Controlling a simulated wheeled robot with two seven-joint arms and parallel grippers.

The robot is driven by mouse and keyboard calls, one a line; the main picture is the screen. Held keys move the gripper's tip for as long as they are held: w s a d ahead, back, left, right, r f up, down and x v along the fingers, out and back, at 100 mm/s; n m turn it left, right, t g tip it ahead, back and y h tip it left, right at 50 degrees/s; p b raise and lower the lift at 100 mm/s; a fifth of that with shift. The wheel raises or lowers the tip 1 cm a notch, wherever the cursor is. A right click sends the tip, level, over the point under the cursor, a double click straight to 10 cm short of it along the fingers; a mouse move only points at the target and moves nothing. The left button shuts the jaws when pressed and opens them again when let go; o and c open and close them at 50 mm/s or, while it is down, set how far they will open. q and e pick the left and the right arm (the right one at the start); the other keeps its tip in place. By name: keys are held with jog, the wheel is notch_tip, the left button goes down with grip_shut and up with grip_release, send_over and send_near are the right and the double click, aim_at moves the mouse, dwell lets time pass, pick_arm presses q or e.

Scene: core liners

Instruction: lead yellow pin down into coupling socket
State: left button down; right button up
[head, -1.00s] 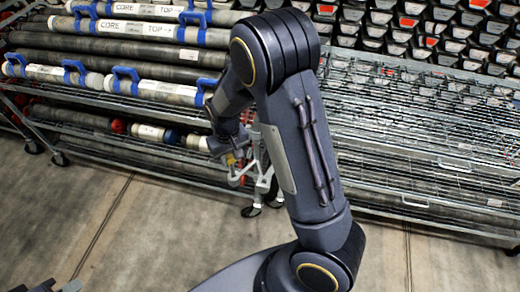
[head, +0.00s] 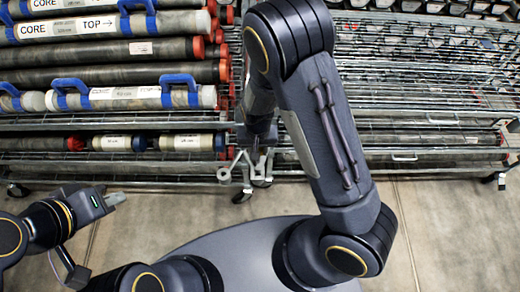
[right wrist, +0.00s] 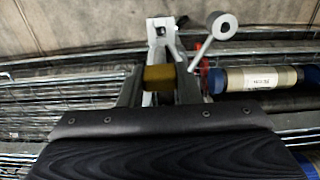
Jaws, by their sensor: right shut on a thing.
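The yellow pin (right wrist: 160,77) is between the fingers of my right gripper (right wrist: 159,88) in the right wrist view. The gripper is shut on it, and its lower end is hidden. A grey metal bracket (right wrist: 163,32) stands just beyond the pin. A grey ring with a dark hole (right wrist: 224,25), which looks like the coupling socket, is on a bar to the right, apart from the pin. The ring also shows in the head view (head: 224,175), left of my right gripper, which my arm mostly hides. My left gripper (head: 116,199) is empty at lower left; its finger gap is unclear.
A rack of core liners (head: 120,72) with blue clamps fills the upper left. Concrete floor (head: 150,215) in front is clear.

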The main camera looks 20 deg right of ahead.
jog(key=shift+s+a+f, duration=0.15)
jog(key=shift+s+f, duration=0.1)
jog(key=shift+s, duration=0.05)
jog(key=shift+w, duration=0.1)
jog(key=shift+f, duration=0.2)
jog(key=shift+f+b, duration=4.65)
jog(key=shift+f, duration=0.6)
jog(key=o, duration=1.1)
